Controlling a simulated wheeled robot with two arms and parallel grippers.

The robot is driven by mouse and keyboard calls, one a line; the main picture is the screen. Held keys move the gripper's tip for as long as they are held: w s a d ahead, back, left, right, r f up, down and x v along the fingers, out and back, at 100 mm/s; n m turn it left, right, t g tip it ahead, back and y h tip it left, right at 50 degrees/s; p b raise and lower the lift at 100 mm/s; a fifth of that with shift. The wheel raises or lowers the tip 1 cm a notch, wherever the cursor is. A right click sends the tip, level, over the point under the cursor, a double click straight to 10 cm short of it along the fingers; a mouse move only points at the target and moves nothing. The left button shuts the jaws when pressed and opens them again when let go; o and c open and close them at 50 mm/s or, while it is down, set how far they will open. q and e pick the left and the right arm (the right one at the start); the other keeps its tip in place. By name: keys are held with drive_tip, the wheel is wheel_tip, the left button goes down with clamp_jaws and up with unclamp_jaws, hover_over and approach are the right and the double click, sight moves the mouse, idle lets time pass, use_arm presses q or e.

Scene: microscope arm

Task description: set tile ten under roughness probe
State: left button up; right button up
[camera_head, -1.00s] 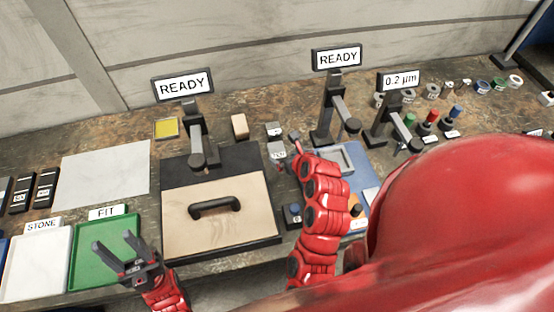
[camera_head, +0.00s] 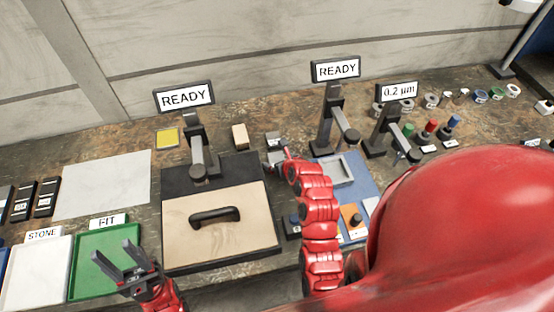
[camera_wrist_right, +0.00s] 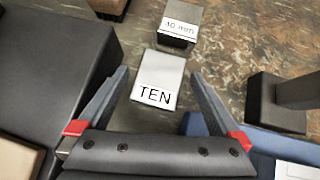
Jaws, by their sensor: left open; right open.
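Tile ten (camera_wrist_right: 158,72) is a pale grey tile labelled TEN, lying flat on the bench in the right wrist view. In the head view the tile (camera_head: 275,157) is partly covered by my right gripper (camera_head: 284,154). In the wrist view my right gripper (camera_wrist_right: 159,73) is open, with one finger on each side of the tile and visible gaps. A dark probe stand (camera_head: 385,130) carries a display (camera_head: 398,91) reading 0.2 µm; the frames do not name it as the roughness probe. My left gripper (camera_head: 112,250) is open and empty over the green tray (camera_head: 82,270).
A labelled block (camera_wrist_right: 179,24) stands just beyond the tile. Stands with READY displays rise over a tan plate with a handle (camera_head: 235,238) and near a blue mat (camera_head: 358,175). Small coloured pieces (camera_head: 432,127) crowd the right bench. A white sheet (camera_head: 104,184) lies left.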

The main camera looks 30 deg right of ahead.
clamp_jaws()
idle(0.5)
